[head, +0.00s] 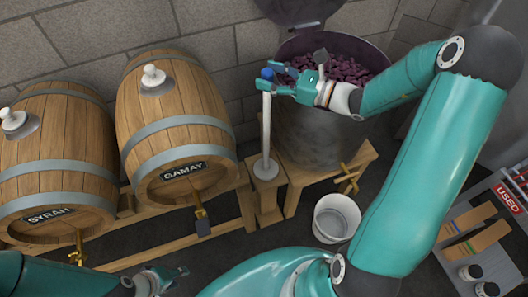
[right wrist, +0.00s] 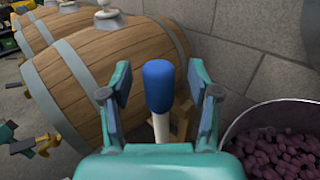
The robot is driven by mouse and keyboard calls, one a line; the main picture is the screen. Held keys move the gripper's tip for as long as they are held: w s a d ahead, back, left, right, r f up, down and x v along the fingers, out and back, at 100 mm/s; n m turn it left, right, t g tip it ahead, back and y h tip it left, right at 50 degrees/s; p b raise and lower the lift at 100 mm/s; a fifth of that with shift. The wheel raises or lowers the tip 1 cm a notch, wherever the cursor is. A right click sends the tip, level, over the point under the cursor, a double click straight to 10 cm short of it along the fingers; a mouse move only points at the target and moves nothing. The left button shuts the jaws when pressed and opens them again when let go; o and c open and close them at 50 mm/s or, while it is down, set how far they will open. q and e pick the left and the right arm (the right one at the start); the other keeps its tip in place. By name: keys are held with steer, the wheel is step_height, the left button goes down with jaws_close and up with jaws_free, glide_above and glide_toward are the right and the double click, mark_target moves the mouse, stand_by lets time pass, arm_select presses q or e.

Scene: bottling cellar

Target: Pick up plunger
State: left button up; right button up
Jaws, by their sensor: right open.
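The plunger has a blue handle (head: 267,73), a thin white shaft (head: 266,125) and a pale round disc (head: 266,168) at its foot. It stands upright on a wooden stand beside the steel vat. My right gripper (head: 276,80) is open at the top of the plunger. In the right wrist view the blue handle (right wrist: 159,85) stands between the two spread fingers, with visible gaps on both sides. My left gripper (head: 170,280) is low at the bottom edge, away from the plunger, with its fingers apart and empty.
The vat of dark grapes (head: 345,68) stands right of the plunger. The Gamay barrel (head: 172,125) and Syrah barrel (head: 55,160) lie on a wooden rack to the left. A white bucket (head: 337,218) is on the floor. A crate marked USED (head: 508,198) is at far right.

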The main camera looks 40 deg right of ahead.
steer(key=shift+w+a, duration=0.3)
steer(key=shift+w, duration=0.15)
jaws_close()
steer(key=shift+r, duration=0.1)
step_height(320, 180, up, 20)
steer(key=p, duration=0.2)
stand_by(0.4)
steer(key=shift+s, duration=0.1)
stand_by(0.4)
